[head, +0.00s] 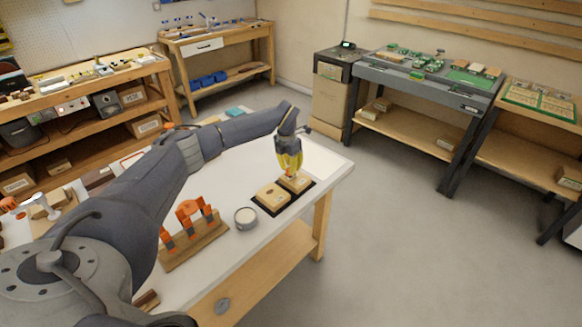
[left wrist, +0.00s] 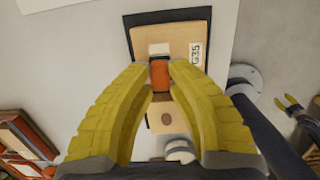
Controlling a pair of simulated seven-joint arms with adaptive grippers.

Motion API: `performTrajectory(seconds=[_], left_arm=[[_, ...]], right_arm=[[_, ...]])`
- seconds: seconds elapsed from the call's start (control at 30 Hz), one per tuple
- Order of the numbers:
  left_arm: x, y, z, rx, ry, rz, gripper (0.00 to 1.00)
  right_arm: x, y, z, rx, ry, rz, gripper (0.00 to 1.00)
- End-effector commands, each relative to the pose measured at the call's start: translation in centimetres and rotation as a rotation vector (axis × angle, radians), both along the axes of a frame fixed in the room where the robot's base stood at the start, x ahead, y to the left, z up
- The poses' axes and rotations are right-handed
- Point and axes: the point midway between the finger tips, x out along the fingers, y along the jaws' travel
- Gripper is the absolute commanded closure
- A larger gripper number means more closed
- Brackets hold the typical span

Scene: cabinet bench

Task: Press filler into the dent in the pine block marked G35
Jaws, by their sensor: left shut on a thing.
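My left gripper (head: 289,172) is shut on an orange-handled tool (left wrist: 160,74) and points down over the pine block marked G35 (left wrist: 178,35). A pale end of the tool shows over that block; I cannot tell whether it touches. No dent shows on G35; the tool and fingers cover part of its top. In the head view this block (head: 298,184) is the far right one of two on a black mat (head: 258,204). The other pine block (head: 273,196) has a dark round mark.
An open round tin (head: 246,218) with pale contents stands left of the mat. A wooden rack (head: 193,242) with orange-handled tools is further left. The white table's (head: 330,160) right end is clear. Other benches (head: 425,85) stand beyond the floor.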

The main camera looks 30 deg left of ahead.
Motion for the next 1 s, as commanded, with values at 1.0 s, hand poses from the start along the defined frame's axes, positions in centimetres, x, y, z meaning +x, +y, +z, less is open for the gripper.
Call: performTrajectory(seconds=[1.0], left_arm=[[0.0,0.0,5.5,0.000,-0.001,0.000,1.00]], right_arm=[[0.0,0.0,0.0,0.000,0.000,0.000,0.56]])
